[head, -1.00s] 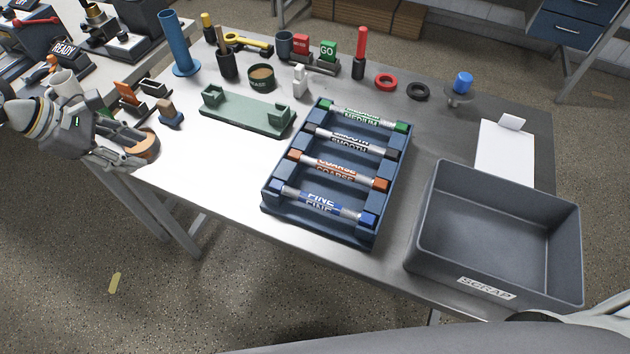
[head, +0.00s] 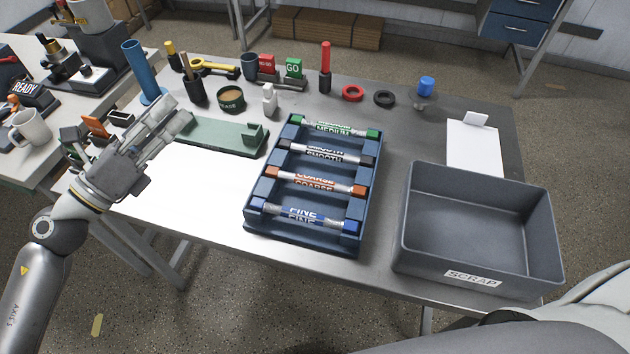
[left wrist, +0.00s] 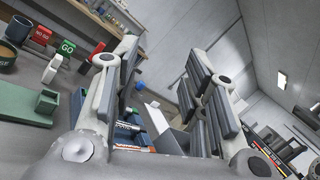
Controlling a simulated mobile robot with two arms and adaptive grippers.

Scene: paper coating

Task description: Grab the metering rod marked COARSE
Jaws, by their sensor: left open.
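The metering rod marked COARSE (head: 316,182) has orange end caps and lies across the blue rack (head: 302,241), third from the back. Rods marked MEDIUM (head: 336,128), SMOOTH (head: 326,153) and FINE (head: 304,217) lie parallel to it in the same rack. My left gripper (head: 172,122) is open and empty, above the table's left part, by the green cradle and well left of the rack. Its two spread fingers (left wrist: 165,90) fill the left wrist view, with part of the rack behind them. My right gripper is not in view.
A grey SCRAP bin (head: 478,232) stands right of the rack. A green cradle (head: 222,138) lies left of it. A blue cylinder (head: 142,72), a GREASE tin (head: 231,100), NO GO and GO blocks and rings stand along the back. Bare table lies left of the rack.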

